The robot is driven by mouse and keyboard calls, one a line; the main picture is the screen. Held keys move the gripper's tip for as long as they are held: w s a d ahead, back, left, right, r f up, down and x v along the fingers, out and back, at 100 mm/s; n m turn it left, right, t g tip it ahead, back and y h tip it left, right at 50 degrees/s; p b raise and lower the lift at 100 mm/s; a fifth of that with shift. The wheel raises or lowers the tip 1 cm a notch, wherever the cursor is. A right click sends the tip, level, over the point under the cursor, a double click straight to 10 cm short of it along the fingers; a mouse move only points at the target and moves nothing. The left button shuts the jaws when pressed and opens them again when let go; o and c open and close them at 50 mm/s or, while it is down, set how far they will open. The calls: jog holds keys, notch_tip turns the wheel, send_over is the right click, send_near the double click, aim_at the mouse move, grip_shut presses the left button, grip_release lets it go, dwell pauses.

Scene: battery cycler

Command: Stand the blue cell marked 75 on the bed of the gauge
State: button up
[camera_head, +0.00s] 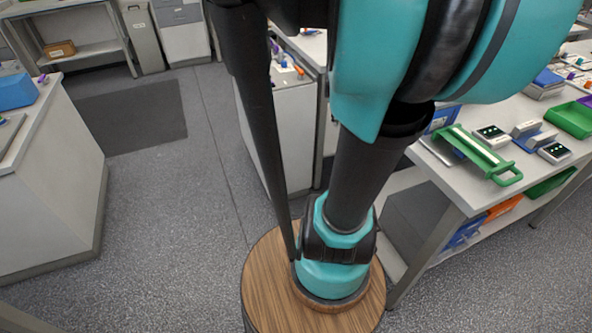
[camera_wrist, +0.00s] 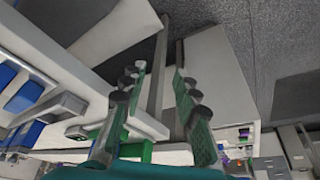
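My gripper (camera_wrist: 160,88) shows in the wrist view with its two green-padded fingers spread apart and nothing between them. It is not visible in the head view, where my arm fills the upper middle. I cannot make out a blue cell marked 75 in either view. Small grey devices with dark faces (camera_head: 491,136) (camera_head: 554,152) stand on the right bench in the head view; I cannot tell whether either is the gauge.
The right bench (camera_head: 455,184) also holds a green handled tray (camera_head: 478,153) and a green bin (camera_head: 571,119). A left bench (camera_head: 60,125) carries a blue box (camera_head: 15,91). Open floor (camera_head: 165,200) lies between the benches. A dark mat (camera_head: 130,117) lies farther back.

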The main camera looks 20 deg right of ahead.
jog(key=s+a+f+n+y, duration=0.1)
jog(key=s+a+f+n, duration=0.2)
jog(key=a+f, duration=0.2)
jog(key=s+a+f+n+y, duration=0.1)
jog(key=s+a+f+n, duration=0.3)
jog(key=a, duration=0.8)
jog(key=shift+a+f+n+t+y, duration=0.3)
jog(key=shift+f+t, duration=0.1)
jog(key=shift+f, duration=0.05)
